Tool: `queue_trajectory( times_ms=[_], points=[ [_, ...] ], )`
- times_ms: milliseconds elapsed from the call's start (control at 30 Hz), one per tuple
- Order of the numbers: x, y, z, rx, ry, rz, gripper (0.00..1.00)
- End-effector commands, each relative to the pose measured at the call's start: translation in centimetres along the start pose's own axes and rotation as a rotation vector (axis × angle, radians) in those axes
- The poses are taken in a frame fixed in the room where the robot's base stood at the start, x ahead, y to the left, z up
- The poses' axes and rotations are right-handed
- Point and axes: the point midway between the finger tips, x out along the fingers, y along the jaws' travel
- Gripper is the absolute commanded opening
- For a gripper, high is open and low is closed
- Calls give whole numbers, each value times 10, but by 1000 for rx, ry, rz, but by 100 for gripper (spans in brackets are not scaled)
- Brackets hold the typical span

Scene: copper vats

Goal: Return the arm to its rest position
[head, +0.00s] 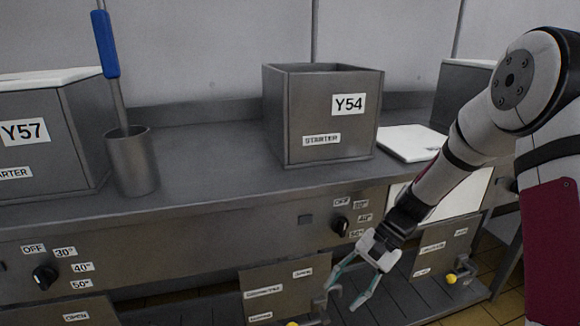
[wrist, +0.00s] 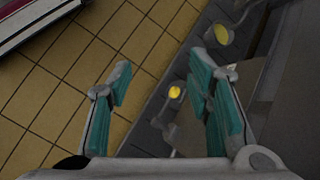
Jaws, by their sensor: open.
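My gripper (head: 347,290) hangs low in the head view, in front of the counter's lower panels, with its fingers pointing down and to the left. Its teal-padded fingers are spread and nothing is between them. The wrist view also shows my gripper (wrist: 165,95) open and empty above the tiled floor and a metal ledge. My arm comes in from the right side of the head view and slopes down to the left.
A grey steel counter (head: 215,160) carries an open vat labelled Y54 (head: 300,110), a vat labelled Y57 (head: 85,120) and a metal cup (head: 133,165) with a blue-handled tool (head: 107,45). A dial (head: 340,226) and yellow-tipped valves (head: 451,279) are near my gripper. Yellow tiled floor (wrist: 60,80) is open.

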Motion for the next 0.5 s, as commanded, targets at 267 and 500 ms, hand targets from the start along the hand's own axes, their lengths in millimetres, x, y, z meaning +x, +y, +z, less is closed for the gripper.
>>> queue_trajectory(
  times_ms=[267,500],
  points=[
    [-57,9,87,-168,105,135,46],
    [-89,35,159,-288,197,244,46]
  ],
)
